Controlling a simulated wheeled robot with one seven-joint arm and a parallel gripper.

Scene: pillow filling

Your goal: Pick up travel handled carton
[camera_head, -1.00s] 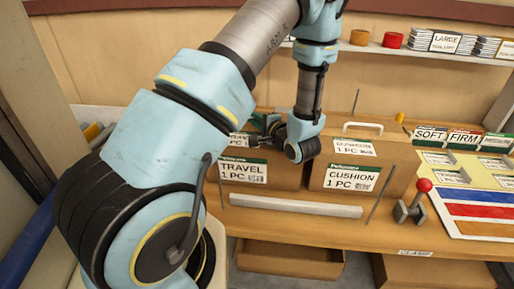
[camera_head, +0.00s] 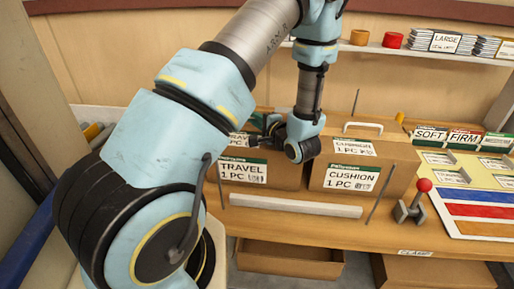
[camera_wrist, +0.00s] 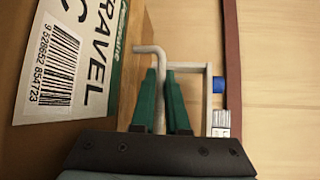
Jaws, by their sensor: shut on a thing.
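The travel carton (camera_head: 243,171) is a brown box labelled "TRAVEL 1 PC", standing at the left of the bench's box row. Its label (camera_wrist: 68,60) fills the left of the wrist view. My gripper (camera_head: 266,132) is at the top of this carton, partly hidden by my wrist in the head view. In the wrist view its green fingers (camera_wrist: 164,100) are closed on the pale bent handle (camera_wrist: 158,62) of the carton. The carton appears to rest on the bench; its underside is hidden behind a pale rail.
A cushion carton (camera_head: 340,205) with a white handle stands close to the right. Thin upright rods and a pale rail (camera_head: 290,204) stand at the cartons' front. A red-knobbed lever (camera_head: 423,187) is further right. A shelf (camera_head: 375,48) runs along the back wall.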

